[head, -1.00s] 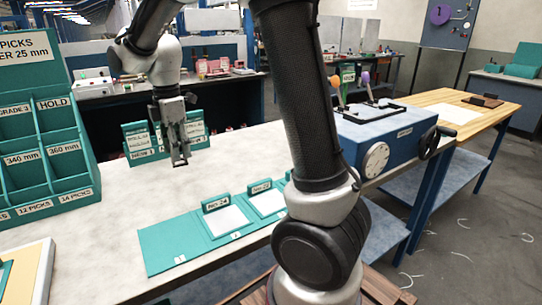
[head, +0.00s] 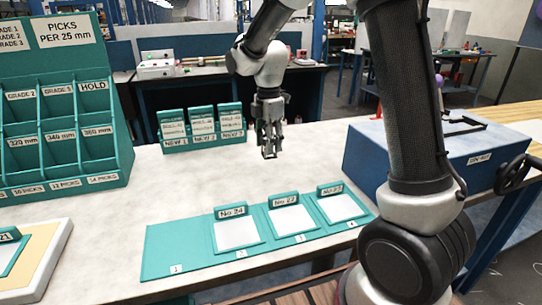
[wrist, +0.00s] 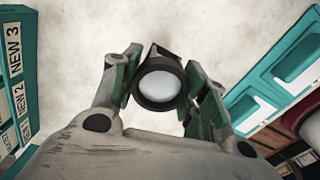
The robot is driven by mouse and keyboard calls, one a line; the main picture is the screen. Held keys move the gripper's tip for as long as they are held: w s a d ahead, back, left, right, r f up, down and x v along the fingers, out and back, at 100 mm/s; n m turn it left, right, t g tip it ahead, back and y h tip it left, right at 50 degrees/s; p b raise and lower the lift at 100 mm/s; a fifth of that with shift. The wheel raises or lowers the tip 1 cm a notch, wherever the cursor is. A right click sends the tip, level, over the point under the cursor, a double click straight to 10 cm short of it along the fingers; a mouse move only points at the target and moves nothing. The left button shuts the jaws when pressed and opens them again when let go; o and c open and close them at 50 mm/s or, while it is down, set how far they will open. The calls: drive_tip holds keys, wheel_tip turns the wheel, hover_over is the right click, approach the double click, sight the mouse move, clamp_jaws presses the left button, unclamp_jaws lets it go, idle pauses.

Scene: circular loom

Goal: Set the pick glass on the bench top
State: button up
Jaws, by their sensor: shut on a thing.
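The pick glass (wrist: 160,82) is a small dark ring with a pale round lens, seen in the wrist view between the green-padded fingertips. My gripper (head: 269,152) is shut on it and points down over the pale bench top (head: 190,190), right of the green NEW rack. My gripper also shows in the wrist view (wrist: 160,85). In the head view the glass is too small to make out clearly at the fingertips. I cannot tell whether it touches the bench top or hangs just above it.
The green NEW 1–3 rack (head: 203,140) stands left of my gripper. A green board (head: 170,245) with several numbered cards lies along the front edge. A blue machine (head: 365,160) is at right, the tall PICKS rack (head: 60,140) at left. The middle bench is clear.

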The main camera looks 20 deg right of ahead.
drive_tip(key=shift+f, duration=2.1)
drive_tip(key=shift+f, duration=0.1)
drive_tip(key=o, duration=1)
